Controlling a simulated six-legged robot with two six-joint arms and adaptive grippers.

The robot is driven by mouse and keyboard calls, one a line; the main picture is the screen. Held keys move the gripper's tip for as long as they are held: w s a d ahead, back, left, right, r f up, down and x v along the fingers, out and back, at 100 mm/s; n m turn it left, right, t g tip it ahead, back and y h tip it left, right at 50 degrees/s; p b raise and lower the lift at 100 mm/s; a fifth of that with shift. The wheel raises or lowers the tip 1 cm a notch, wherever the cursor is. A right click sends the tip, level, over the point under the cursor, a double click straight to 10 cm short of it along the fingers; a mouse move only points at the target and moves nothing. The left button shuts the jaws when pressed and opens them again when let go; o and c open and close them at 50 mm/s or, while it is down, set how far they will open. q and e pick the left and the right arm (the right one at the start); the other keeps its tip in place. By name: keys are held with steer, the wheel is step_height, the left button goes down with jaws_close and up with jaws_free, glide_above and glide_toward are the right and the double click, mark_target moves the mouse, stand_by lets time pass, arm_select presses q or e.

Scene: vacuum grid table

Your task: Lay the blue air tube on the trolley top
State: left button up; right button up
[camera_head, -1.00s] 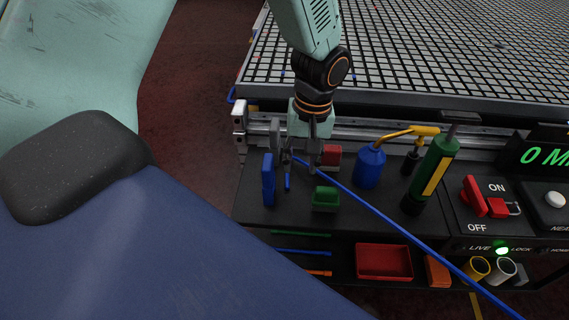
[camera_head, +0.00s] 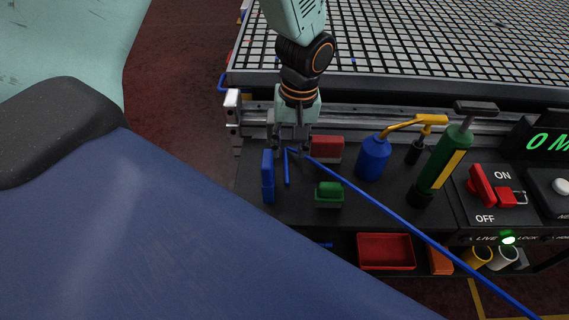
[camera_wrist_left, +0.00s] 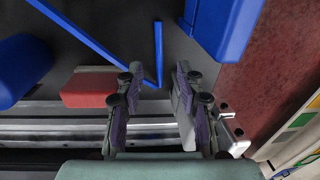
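The blue air tube (camera_head: 400,220) is a long thin line running from under my left gripper across the black trolley top (camera_head: 240,205) and past its front edge at lower right. A short blue length (camera_head: 286,168) lies near its far end; whether they join is unclear. In the left wrist view the long tube (camera_wrist_left: 95,42) and short length (camera_wrist_left: 158,50) converge between the fingers. My left gripper (camera_head: 291,150) points down above the trolley's far left part; its fingers (camera_wrist_left: 155,85) are spread, with no visible grip on the tube. My right gripper is not in view.
Around the tube stand a blue upright block (camera_head: 268,177), red block (camera_head: 327,149), green block (camera_head: 328,195), blue bottle (camera_head: 372,160) and green cylinder (camera_head: 440,165). A red switch (camera_head: 482,187) is at right. The grid table (camera_head: 420,60) rises behind.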

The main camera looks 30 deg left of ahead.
mark_target(287, 165)
arm_select(q)
steer(key=shift+w+f, duration=0.25)
steer(key=shift+f, duration=0.25)
steer(key=f, duration=0.1)
steer(key=f+b, duration=0.2)
steer(key=f, duration=0.1)
steer(key=shift+s+a, duration=0.25)
steer(key=shift+a, duration=0.15)
steer(key=shift+w+f, duration=0.1)
steer(key=shift+f, duration=0.1)
steer(key=shift+w, duration=0.15)
steer(key=shift+s+r, duration=0.1)
steer(key=shift+s, duration=0.1)
steer(key=c, duration=0.5)
steer(key=shift+w, duration=0.15)
jaws_close()
